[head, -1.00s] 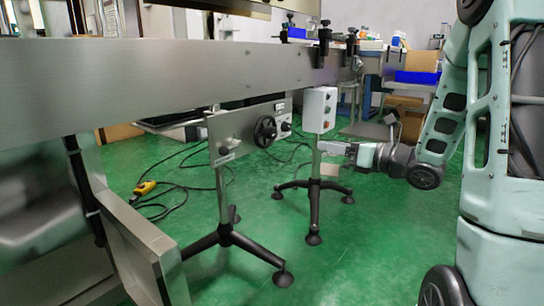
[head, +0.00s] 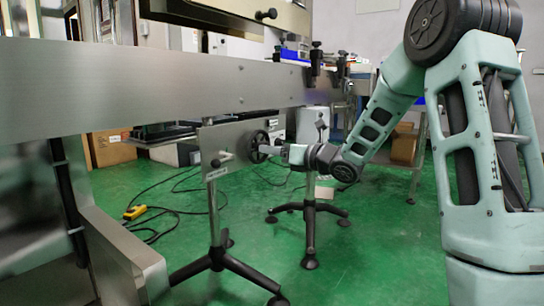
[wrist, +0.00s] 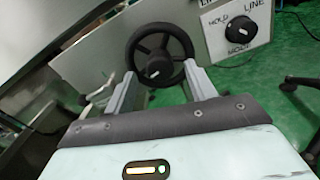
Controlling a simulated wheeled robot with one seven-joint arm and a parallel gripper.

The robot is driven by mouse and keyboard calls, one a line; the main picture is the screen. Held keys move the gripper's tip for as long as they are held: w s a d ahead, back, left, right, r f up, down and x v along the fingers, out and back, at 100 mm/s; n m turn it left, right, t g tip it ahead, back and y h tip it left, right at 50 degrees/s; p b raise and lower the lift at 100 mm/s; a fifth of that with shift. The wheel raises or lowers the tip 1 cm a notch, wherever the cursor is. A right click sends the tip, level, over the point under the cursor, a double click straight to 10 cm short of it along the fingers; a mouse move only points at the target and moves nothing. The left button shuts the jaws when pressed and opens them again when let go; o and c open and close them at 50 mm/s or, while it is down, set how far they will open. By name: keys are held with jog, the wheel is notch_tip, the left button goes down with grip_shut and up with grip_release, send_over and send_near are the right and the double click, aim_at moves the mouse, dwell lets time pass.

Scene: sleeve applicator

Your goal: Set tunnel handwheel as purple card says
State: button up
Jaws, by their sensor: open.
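A black spoked handwheel (head: 258,146) is mounted on the grey metal panel (head: 222,140) on a tripod stand. In the wrist view the handwheel (wrist: 160,38) faces me, with a small pale mark on its dark hub. My gripper (head: 285,151) is just in front of the wheel in the head view. In the wrist view my gripper (wrist: 162,82) is open, with one finger at each side of the wheel's lower rim and nothing held between them. I cannot tell whether the fingers touch the rim. No purple card shows in either view.
A selector dial (wrist: 236,27) lettered HOLD, LINE and MODE sits right of the wheel. A black-knobbed lever (head: 219,162) is on the panel's left. A white control box (head: 311,122) stands behind my gripper. A yellow pendant (head: 134,212) and cables lie on the green floor.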

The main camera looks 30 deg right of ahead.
jog(key=shift+w+a, duration=0.25)
jog(key=shift+w, duration=0.45)
jog(key=c, duration=1)
jog(key=shift+o, duration=0.2)
